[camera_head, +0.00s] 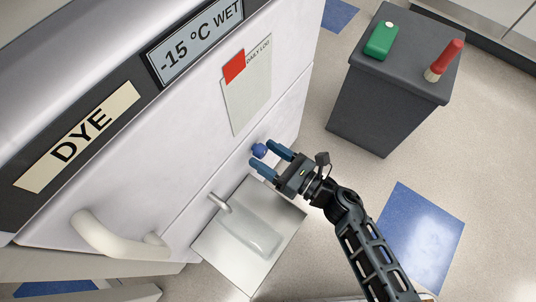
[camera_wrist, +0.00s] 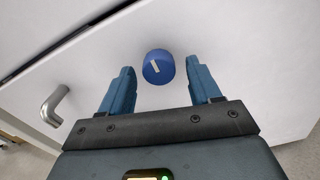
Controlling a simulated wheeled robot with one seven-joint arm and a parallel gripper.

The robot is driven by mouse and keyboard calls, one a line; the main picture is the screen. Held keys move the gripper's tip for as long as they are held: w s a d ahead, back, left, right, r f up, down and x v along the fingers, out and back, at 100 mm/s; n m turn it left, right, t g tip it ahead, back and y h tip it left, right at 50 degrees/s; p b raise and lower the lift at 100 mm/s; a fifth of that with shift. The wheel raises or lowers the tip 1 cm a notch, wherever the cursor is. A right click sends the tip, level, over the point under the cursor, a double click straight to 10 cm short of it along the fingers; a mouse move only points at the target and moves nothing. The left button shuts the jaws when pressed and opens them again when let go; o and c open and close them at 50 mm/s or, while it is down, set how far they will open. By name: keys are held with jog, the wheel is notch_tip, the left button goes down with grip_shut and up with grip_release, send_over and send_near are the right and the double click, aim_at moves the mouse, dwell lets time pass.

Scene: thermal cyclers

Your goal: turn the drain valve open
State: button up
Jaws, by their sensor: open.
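The drain valve is a round blue knob (camera_head: 259,150) on the lower front of the white cabinet. In the wrist view my gripper (camera_wrist: 160,88) has one finger on each side of the knob, with gaps visible on both sides. The knob sits around or just beyond the fingertips; the exact depth is hard to tell.
A metal drain spout (camera_head: 219,203) sticks out at the lower left of the knob, above a clear container (camera_head: 250,232) on a light tray (camera_head: 212,247). A curved white handle (camera_head: 110,238) projects at lower left.

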jog(key=shift+a, duration=0.1)
jog(key=c, duration=1)
jog(key=shift+c, duration=0.2)
jog(key=m+p, duration=0.1)
jog(key=m, duration=0.3)
jog(key=shift+r+m, duration=0.1)
jog(key=shift+m, duration=0.3)
jog(key=m+p, duration=0.1)
jog(key=m, duration=0.3)
jog(key=shift+r+m+p, duration=0.1)
jog(key=shift+m+p, duration=0.2)
jog(key=shift+p, duration=0.1)
jog(key=m+p, duration=0.1)
jog(key=m, duration=0.3)
jog(key=shift+m+p, duration=0.3)
jog(key=shift+p, duration=0.05)
jog(key=shift+m+p, duration=0.65)
jog(key=shift+m, duration=1.25)
